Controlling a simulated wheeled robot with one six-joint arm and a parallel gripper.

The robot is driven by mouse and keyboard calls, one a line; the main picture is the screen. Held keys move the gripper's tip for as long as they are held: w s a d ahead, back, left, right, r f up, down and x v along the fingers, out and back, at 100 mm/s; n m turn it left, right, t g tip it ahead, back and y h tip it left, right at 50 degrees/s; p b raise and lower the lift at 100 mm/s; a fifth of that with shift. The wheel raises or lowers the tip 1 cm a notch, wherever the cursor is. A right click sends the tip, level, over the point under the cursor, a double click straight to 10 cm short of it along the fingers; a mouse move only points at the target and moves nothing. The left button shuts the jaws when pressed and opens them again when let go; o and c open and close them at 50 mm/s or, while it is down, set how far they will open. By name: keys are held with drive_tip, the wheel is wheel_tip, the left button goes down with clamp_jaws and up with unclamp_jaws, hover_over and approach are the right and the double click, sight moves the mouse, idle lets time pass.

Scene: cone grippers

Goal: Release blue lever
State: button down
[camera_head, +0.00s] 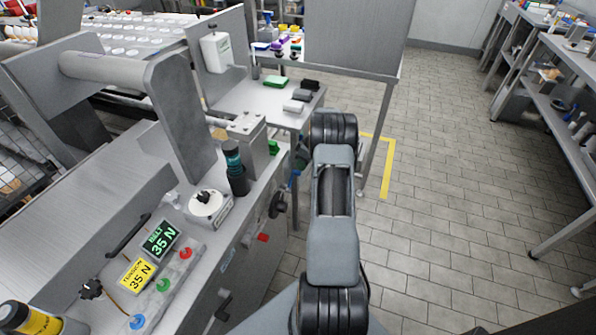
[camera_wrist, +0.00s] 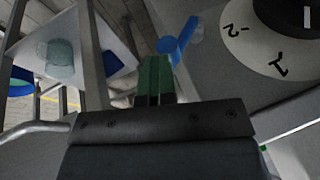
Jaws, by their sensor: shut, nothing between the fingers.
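In the wrist view a blue lever (camera_wrist: 180,40) points up and to the right, beside a white numbered dial (camera_wrist: 240,38) with a black knob. My gripper (camera_wrist: 155,72) shows there with its green fingers together and nothing between them. The fingertips lie just below and left of the blue lever in the picture; I cannot tell whether they touch it. In the head view my arm bends down at the machine's right side, and my gripper is mostly hidden. The lever is not clearly visible there.
The machine's top carries a white dial (camera_head: 206,204), a dark cylinder (camera_head: 235,165), a green display (camera_head: 160,239), a yellow display (camera_head: 137,274) and red, green and blue (camera_head: 137,322) knobs. A red-tipped handle (camera_head: 262,237) sticks out of its side. A table (camera_head: 262,98) stands behind; tiled floor (camera_head: 460,190) is open right.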

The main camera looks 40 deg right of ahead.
drive_tip(key=shift+s+a+f, duration=0.25)
drive_tip(key=shift+a, duration=0.2)
drive_tip(key=shift+s+a+f, duration=0.2)
drive_tip(key=shift+s+a, duration=0.05)
drive_tip(key=shift+a, duration=0.15)
drive_tip(key=r, duration=0.1)
drive_tip(key=r+p, duration=0.1)
drive_tip(key=r, duration=0.2)
drive_tip(key=shift+w+d+r, duration=0.1)
drive_tip(key=shift+w+r, duration=0.2)
drive_tip(key=shift+r, duration=0.05)
drive_tip(key=w+d+v, duration=0.1)
drive_tip(key=d+v, duration=0.1)
drive_tip(key=v, duration=0.8)
drive_tip(key=shift+s+d, duration=0.1)
